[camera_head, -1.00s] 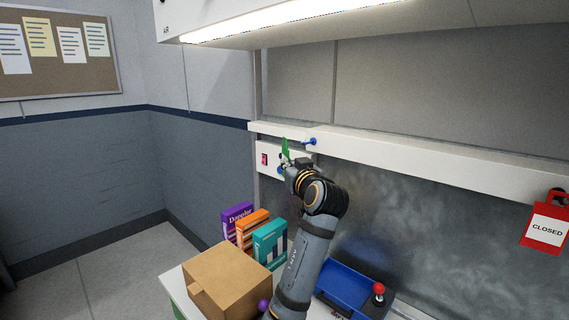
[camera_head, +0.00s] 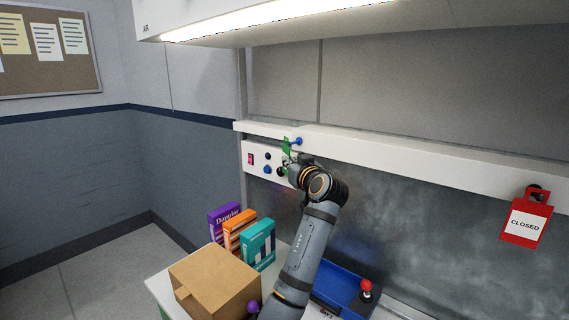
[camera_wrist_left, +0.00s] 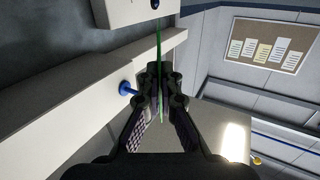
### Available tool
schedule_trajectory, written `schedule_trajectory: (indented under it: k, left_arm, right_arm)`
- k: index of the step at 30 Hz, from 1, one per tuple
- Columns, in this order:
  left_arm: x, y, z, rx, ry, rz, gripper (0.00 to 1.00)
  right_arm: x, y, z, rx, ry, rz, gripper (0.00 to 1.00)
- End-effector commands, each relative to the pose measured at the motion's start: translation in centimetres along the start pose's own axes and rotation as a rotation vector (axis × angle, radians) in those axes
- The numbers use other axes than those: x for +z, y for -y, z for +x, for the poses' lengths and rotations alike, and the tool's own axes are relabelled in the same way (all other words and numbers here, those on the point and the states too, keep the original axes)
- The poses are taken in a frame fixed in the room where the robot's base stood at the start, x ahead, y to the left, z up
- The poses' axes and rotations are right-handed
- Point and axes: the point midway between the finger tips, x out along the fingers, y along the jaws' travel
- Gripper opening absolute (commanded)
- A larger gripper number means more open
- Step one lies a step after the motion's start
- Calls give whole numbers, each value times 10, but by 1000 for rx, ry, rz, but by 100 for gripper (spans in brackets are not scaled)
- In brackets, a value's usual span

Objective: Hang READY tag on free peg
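My left gripper (camera_head: 290,168) is shut on a thin green tag, the READY tag (camera_head: 287,146); its lettering is not readable. In the left wrist view the tag (camera_wrist_left: 159,45) shows edge-on between the fingertips (camera_wrist_left: 160,85). The free blue peg (camera_head: 298,141) sticks out of the white rail (camera_head: 400,161). In the head view the tag is just left of the peg and nearly overlaps it. In the wrist view the peg (camera_wrist_left: 127,88) is bare and stands apart, left of the fingers. My right gripper is not in view.
A red CLOSED tag (camera_head: 526,223) hangs on a dark peg at the rail's right. A white switch panel (camera_head: 259,149) sits below the rail, close to my gripper. Below are books (camera_head: 258,246), a cardboard box (camera_head: 215,283) and a blue tray (camera_head: 340,286).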

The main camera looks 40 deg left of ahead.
Motion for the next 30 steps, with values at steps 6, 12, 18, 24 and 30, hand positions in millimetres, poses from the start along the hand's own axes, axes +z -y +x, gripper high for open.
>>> schedule_trajectory:
  k: [6,12,18,24,30]
  left_arm:
    - [0,-14,8,0,0,1,0]
    - [5,-25,14,1,-1,0,0]
    - [9,-30,18,0,-2,-1,0]
    - [10,-32,19,0,-1,0,0]
    - [10,-32,19,0,-1,0,0]
  right_arm:
    - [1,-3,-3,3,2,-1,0]
    - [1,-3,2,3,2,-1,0]
    - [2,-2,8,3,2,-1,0]
    - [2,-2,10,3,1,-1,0]
    - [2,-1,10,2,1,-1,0]
